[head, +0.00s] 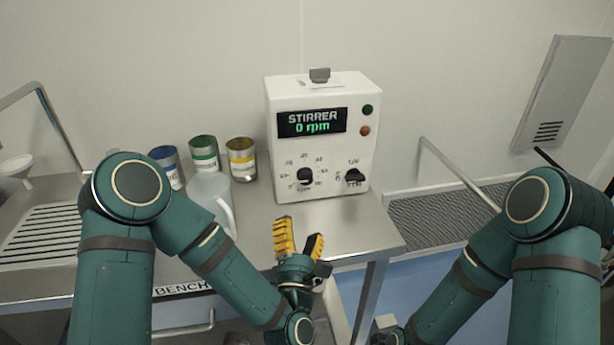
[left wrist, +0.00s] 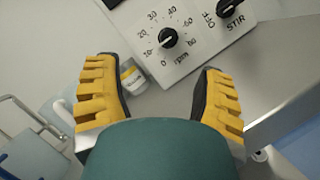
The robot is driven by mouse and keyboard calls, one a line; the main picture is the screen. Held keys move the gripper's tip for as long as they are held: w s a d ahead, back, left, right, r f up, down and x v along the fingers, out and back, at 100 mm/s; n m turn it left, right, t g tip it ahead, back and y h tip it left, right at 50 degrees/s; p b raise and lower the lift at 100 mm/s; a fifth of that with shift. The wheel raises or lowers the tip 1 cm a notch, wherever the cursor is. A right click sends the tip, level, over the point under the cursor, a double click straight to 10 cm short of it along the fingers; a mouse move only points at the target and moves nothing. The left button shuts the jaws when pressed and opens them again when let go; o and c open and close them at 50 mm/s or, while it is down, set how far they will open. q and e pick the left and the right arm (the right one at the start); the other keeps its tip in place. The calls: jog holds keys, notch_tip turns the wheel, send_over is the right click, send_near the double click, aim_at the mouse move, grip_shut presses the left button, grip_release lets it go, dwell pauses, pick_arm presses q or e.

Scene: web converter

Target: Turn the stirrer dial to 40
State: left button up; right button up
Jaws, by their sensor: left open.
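The white stirrer box (head: 275,95) stands on the steel bench, its display (head: 311,122) reading "STIRRER 0 rpm". The black numbered rpm dial (head: 305,175) is low on its front, and it also shows in the left wrist view (left wrist: 168,38) with its number ring. Its exact pointer direction is hard to tell. A second black knob (head: 354,177), marked STIR, sits to its right. My left gripper (head: 300,234) has yellow ribbed fingers, open and empty, below and in front of the dial, touching nothing. My right gripper is not seen; only its arm shows.
Several cans, including a yellow-banded one (head: 242,158), and a translucent jug (head: 213,195) stand left of the box. Green (head: 367,109) and red (head: 365,130) buttons are at its upper right. The bench is clear in front of the box. A metal rail (head: 460,175) is at right.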

aim_at(306, 182)
pick_arm(q)
jog(key=shift+w+r, duration=0.2)
jog(key=shift+w, duration=0.3)
jog(key=f+x, duration=0.1)
jog(key=x, duration=0.4)
jog(key=f+x, duration=0.1)
jog(key=x, duration=0.4)
jog(key=f+x, duration=0.1)
jog(key=x, duration=0.4)
jog(key=shift+w+b, duration=0.4)
jog(key=shift+w, duration=0.05)
jog(key=shift+r, duration=0.1)
jog(key=c, duration=1.2)
